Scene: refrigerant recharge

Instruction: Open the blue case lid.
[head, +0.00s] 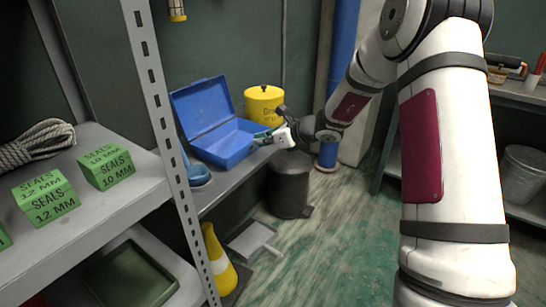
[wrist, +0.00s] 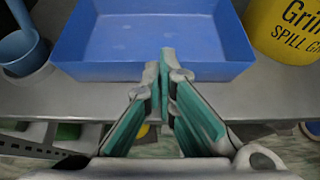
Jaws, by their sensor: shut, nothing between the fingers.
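The blue case (head: 221,140) sits on the grey bench, with its lid (head: 200,105) standing up and leaning back, so the case is open. In the wrist view the blue case (wrist: 150,35) shows from above with an empty inside; the lid is not in that view. My gripper (head: 262,138) is at the right front edge of the case. In the wrist view my gripper (wrist: 160,85) has its fingertips together, with nothing between them, just in front of the case's near wall. I cannot tell whether they touch that wall.
A yellow tub (head: 264,105) stands behind the case, and a blue scoop-like cup (head: 197,174) is at its left. A metal shelf post (head: 160,110) stands at the left, near green seal boxes (head: 107,166). A dark bin (head: 289,185) stands on the floor below my gripper.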

